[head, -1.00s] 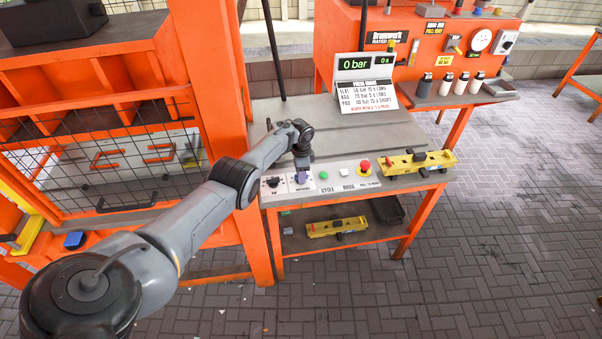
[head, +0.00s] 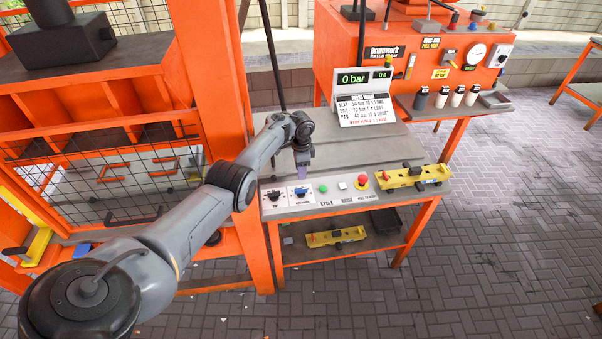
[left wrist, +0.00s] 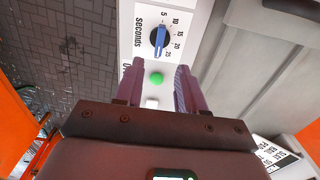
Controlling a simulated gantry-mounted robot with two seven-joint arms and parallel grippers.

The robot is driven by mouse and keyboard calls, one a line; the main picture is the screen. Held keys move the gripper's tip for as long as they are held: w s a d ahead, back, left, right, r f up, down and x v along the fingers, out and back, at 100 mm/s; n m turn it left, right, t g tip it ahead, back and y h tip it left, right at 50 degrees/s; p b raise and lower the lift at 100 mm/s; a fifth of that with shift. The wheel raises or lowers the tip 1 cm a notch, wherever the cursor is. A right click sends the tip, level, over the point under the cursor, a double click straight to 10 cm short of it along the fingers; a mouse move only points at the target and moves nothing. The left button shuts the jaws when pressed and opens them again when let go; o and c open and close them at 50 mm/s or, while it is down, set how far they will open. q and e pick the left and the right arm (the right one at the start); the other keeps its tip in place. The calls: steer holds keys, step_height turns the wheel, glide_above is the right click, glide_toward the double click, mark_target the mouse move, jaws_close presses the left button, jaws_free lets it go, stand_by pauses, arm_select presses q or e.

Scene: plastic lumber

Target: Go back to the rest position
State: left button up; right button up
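My left arm reaches in from the left in the head view. My left gripper (head: 303,175) points down above the control panel (head: 330,208) at the front of the table, just above and behind the blue seconds knob (head: 300,192). In the left wrist view the two purple fingers (left wrist: 157,88) are apart with nothing between them. The blue knob (left wrist: 159,38) shows clear of the fingertips, and a green button (left wrist: 156,78) shows through the gap. My right gripper is in neither view.
A display sign (head: 363,95) reading 0 bar stands behind the panel. A red button (head: 361,180) and a yellow level-like tool (head: 412,178) are on the right. An orange caged press (head: 205,90) stands close on the left. The tabletop (head: 350,150) is mostly bare.

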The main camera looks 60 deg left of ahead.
arm_select(q)
steer(key=shift+r, duration=0.5)
